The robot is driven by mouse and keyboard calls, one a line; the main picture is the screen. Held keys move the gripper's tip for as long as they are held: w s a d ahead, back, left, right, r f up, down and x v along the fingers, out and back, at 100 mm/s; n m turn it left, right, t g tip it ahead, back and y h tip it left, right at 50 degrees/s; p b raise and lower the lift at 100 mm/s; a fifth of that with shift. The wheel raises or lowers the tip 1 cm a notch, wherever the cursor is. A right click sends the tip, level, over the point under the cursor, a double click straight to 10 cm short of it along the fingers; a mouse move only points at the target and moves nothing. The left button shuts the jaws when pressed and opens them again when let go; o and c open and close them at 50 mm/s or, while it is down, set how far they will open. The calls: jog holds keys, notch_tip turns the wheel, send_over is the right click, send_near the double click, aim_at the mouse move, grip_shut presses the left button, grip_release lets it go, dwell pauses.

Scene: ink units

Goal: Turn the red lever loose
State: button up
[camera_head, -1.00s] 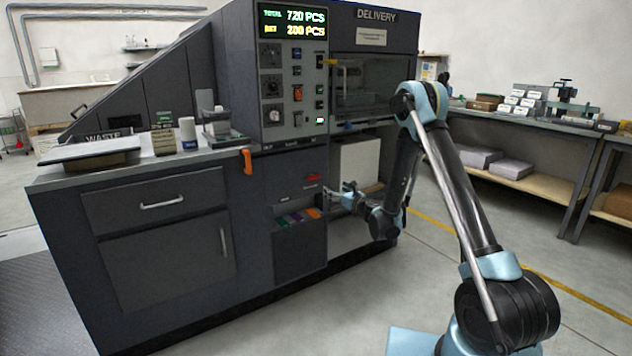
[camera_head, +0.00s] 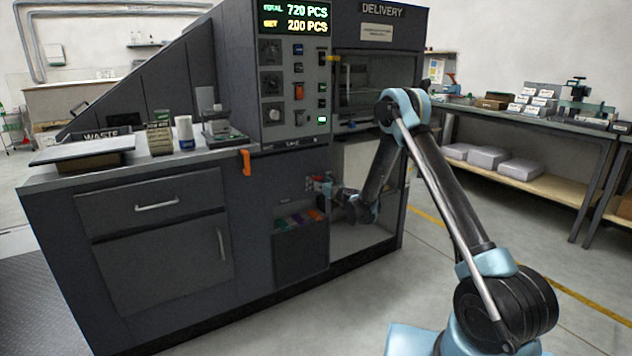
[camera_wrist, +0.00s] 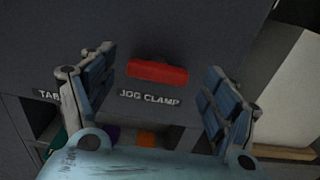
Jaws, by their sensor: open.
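The red lever (camera_wrist: 157,71) lies level across the machine's dark front panel, above the "JOG CLAMP" label, in the wrist view. My gripper (camera_wrist: 158,85) is open, with one blue-padded finger on each side of the lever and a gap to both. The lever sits between and slightly beyond the fingertips, and no contact shows. In the head view my gripper (camera_head: 321,185) is at the machine's lower front, just above the slot of coloured units. It mostly covers the lever there.
Below the label an open bin (camera_head: 298,219) holds purple, orange and green units. An orange handle (camera_head: 246,162) sticks out at the counter's front edge. An open bay with a pale box (camera_wrist: 290,95) lies right of the panel. The floor in front is clear.

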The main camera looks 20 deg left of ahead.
jog(key=shift+x, duration=0.9)
jog(key=shift+d, duration=0.1)
jog(key=c, duration=1.1)
jog(key=shift+o, duration=0.2)
